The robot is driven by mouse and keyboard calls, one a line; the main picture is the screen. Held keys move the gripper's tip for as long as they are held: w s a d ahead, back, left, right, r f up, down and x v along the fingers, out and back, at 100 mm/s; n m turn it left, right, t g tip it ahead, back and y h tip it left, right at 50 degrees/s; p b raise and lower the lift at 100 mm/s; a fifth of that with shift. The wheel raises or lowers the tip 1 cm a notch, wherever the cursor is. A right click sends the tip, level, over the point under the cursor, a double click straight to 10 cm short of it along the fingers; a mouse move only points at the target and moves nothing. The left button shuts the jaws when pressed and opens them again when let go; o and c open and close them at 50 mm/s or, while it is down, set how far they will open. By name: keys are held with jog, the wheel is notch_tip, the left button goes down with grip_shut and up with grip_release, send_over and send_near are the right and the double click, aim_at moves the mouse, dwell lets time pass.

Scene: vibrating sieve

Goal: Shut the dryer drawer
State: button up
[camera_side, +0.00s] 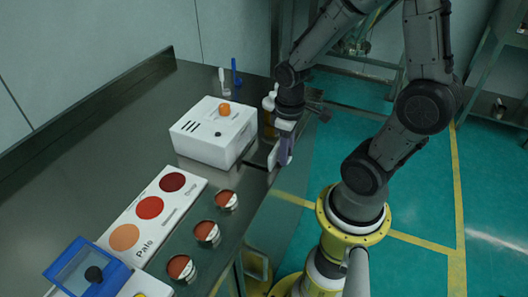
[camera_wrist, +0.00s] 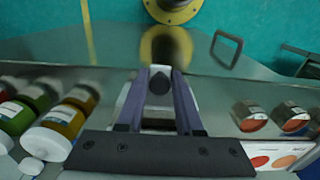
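In the side view, a white box-shaped machine (camera_side: 205,148) with an orange knob on top stands on the dark bench; I take it for the dryer. A small flat part shows low at its right side, by the bench edge, and may be its drawer; my arm partly hides it. My gripper (camera_side: 283,160) points down just right of the machine, beside the bench edge. In the wrist view, the purple-grey fingers of my gripper (camera_wrist: 159,78) stand apart, with a dark rounded piece on a pale part (camera_wrist: 160,100) between their tips. I cannot tell whether they grip it.
A white palette card (camera_side: 150,207) with several coloured discs lies left of the machine. Several small cups of reddish powder (camera_side: 207,233) stand in front of it. A blue clear-lidded box (camera_side: 88,270) is at lower left. Several labelled jars (camera_wrist: 62,119) show at left in the wrist view.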

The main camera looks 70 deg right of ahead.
aim_at(252, 150)
jog(key=shift+c, duration=1.3)
jog(key=shift+w, duration=5)
jog(key=o, duration=0.8)
jog(key=shift+o, duration=0.2)
